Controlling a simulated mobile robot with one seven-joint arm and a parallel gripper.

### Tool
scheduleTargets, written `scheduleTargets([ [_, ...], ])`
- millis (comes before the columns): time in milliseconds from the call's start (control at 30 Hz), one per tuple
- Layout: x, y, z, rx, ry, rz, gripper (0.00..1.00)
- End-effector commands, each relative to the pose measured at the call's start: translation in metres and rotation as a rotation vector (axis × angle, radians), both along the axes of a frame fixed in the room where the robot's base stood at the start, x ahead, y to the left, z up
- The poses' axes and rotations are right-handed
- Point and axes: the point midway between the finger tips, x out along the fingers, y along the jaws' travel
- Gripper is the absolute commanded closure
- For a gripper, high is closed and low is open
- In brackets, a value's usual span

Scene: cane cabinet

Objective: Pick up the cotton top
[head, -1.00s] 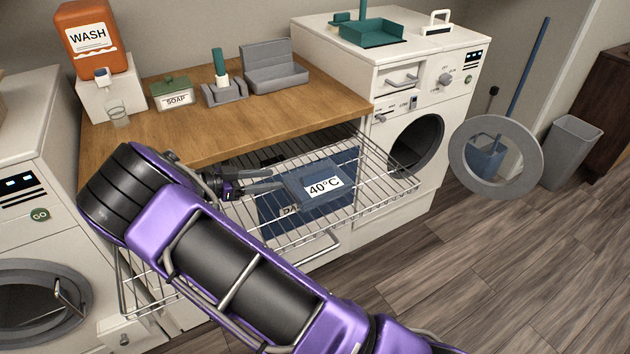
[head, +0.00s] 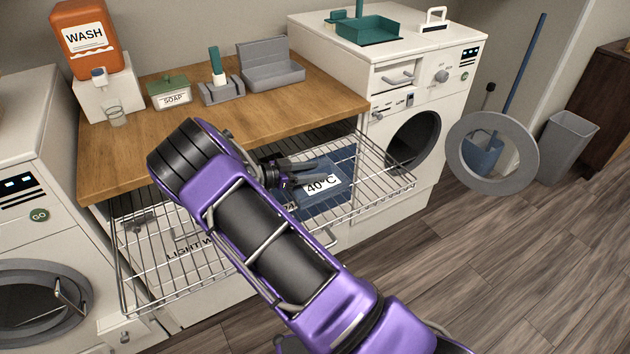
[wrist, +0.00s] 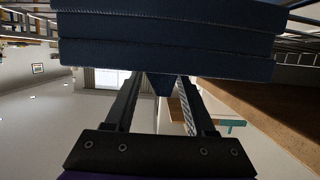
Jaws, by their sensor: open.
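The cotton top seems to be the folded dark blue garment (head: 338,178) with a white "40°C" label. In the wrist view, the layered folds of the garment (wrist: 170,45) fill the upper middle. My gripper (head: 318,167) is open and reaches over the garment from the left in the head view. In the wrist view, my gripper's fingers (wrist: 158,88) run up to the garment's edge, their tips partly hidden by it. I cannot tell whether they touch it.
The rack sits below a wooden counter (head: 130,163) holding a soap box (head: 170,95), a grey stand (head: 270,75) and an orange wash dispenser (head: 85,38). White machines (head: 425,85) stand on both sides. The left part of the rack is clear.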

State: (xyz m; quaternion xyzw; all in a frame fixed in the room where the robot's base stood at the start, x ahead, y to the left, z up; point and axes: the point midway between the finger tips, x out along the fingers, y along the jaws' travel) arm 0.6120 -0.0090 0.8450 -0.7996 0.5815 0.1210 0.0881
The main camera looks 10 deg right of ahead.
Motion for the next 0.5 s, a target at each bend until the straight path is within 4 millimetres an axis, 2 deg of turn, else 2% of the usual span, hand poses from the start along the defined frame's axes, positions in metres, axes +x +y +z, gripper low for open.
scheduleTargets([
  [100,0.0023,-0.0072,-0.0029,0.001,0.000,0.000,0.45],
  [267,0.0024,-0.0068,-0.0028,0.000,0.000,0.001,0.45],
  [500,0.0024,-0.0066,-0.0026,0.000,0.000,0.001,0.88],
])
